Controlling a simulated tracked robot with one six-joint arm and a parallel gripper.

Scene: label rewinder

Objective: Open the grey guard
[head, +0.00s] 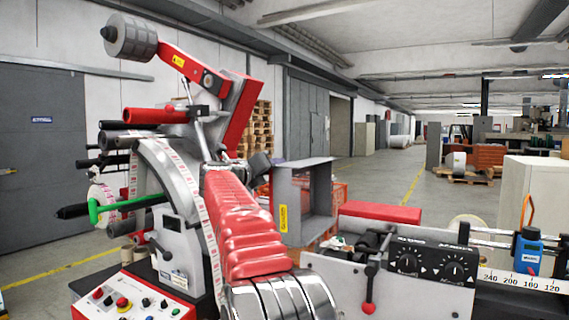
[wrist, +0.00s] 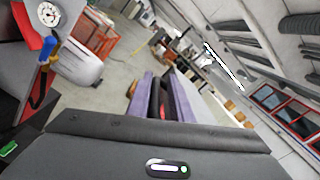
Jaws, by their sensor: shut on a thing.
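The grey guard (head: 285,190) is a box-like frame with a yellow label, standing near the middle of the head view. Its right side looks open, and the red ribbed sleeve hides part of its lower left. My gripper (wrist: 164,82) shows in the wrist view as two purple-grey fingers, close together on a dark piece with some red. This piece appears to belong to the guard, but the fingers hide most of it. In the head view the grip itself is not clear.
The rewinder's control panel (head: 130,298) is at the lower left, below the label web. A red block (head: 380,212) lies right of the guard. A black knob panel (head: 430,262) and a blue device (head: 528,250) are further right. Open floor lies behind.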

